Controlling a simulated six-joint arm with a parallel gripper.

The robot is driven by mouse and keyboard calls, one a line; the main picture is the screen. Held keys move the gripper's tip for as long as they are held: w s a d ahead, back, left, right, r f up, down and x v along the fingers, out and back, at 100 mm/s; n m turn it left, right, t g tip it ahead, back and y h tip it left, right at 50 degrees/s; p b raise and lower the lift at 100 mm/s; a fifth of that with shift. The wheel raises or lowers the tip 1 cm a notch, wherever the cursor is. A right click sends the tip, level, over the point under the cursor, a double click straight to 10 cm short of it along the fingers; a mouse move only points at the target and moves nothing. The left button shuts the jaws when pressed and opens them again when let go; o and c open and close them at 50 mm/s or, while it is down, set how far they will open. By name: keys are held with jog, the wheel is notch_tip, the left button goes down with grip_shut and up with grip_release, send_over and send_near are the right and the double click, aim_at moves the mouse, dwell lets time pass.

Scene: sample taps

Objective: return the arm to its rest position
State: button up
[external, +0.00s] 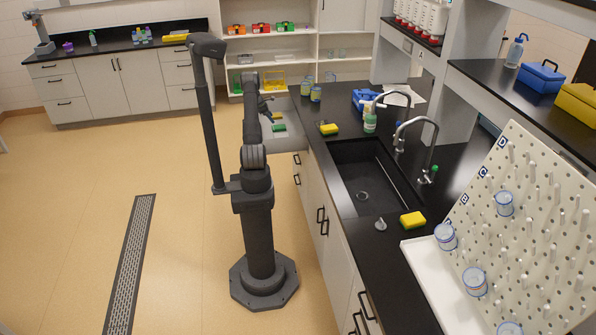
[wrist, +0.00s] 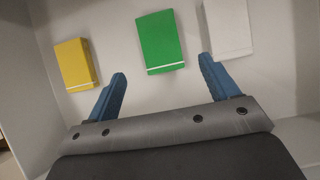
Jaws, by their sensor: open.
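My arm (external: 257,215) stands on its base on the floor at the left of the black counter, with its upper part reaching away toward the back. My gripper (wrist: 162,68) is open in the wrist view, its two blue fingers wide apart with nothing held between them. It shows small and dark in the external view (external: 267,104), above a pale surface. Beyond the fingertips a green block (wrist: 160,42) lies on that surface, roughly between them. I cannot tell the exact gap to it.
A yellow block (wrist: 73,65) lies left of the green one, a white block (wrist: 228,28) right. The counter holds a sink (external: 367,185), taps (external: 432,140), sponges (external: 412,219) and bottles (external: 370,122). A pegboard (external: 540,225) stands at the right.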

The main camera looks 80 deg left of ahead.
aim_at(278, 127)
jog(key=x, duration=0.9)
jog(key=shift+f, duration=0.2)
notch_tip(278, 127, up, 34)
jog(key=w+d, duration=0.4)
jog(key=w, duration=1)
jog(key=w+d+n+y, duration=0.1)
jog(key=w+d, duration=0.4)
jog(key=w, duration=1)
jog(key=shift+w+f+n, duration=0.2)
jog(key=shift+f+n, duration=0.05)
jog(key=shift+n, duration=0.05)
jog(key=shift+d, duration=0.1)
jog(key=o, duration=0.4)
jog(key=shift+o, duration=0.2)
